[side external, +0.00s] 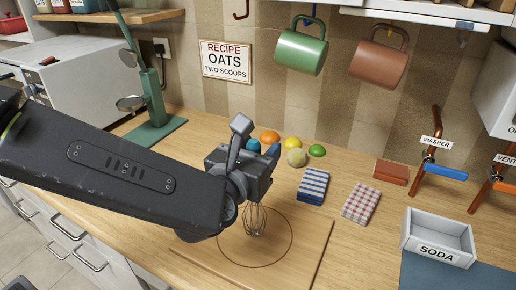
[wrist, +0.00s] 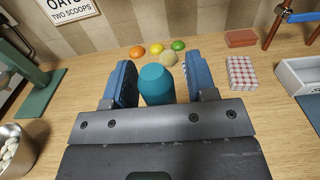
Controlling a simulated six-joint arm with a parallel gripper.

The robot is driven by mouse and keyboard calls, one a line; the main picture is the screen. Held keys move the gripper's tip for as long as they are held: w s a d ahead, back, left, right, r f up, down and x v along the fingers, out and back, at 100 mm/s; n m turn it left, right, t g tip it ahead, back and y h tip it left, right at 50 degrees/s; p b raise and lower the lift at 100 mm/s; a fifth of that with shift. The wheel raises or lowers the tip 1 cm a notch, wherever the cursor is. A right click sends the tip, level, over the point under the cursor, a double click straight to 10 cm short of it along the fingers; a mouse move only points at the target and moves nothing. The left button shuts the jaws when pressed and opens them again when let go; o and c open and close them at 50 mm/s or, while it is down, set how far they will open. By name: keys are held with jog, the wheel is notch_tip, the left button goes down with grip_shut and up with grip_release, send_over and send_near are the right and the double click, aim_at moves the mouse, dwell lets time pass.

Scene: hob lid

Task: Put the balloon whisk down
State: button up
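The balloon whisk has a teal handle and a wire head (side external: 255,221). My gripper (side external: 250,160) is shut on the handle, and the whisk hangs upright with its wires down. In the wrist view the teal handle (wrist: 157,84) stands between the two blue fingers of my gripper (wrist: 160,86). The wire head is over the dark circle marked on the wooden board (side external: 312,263). I cannot tell whether its lower end touches the board. The wires are hidden in the wrist view.
Several fruits (side external: 297,157) lie behind my gripper. Mugs (side external: 301,52) hang above.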

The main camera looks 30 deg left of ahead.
jog(key=shift+s+r, duration=0.1)
jog(key=shift+r, duration=0.1)
jog(key=s, duration=0.7)
jog(key=s+a+f+n+g+y, duration=0.1)
jog(key=s+a+n+g+y, duration=0.2)
jog(key=a+n, duration=0.55)
jog(key=s+a+n+g+y, duration=0.1)
jog(key=a+n+g+y, duration=0.4)
jog(key=a, duration=0.6)
jog(key=s+a+n+g+h, duration=0.2)
jog(key=s+n+h, duration=0.2)
jog(key=n, duration=0.7)
jog(key=s+a+n+g+h, duration=0.2)
jog(key=s+n+h, duration=0.2)
jog(key=s+n, duration=0.4)
jog(key=n, duration=0.3)
jog(key=shift+a+f, duration=0.25)
jog(key=shift+a, duration=0.05)
jog(key=shift+n, duration=0.25)
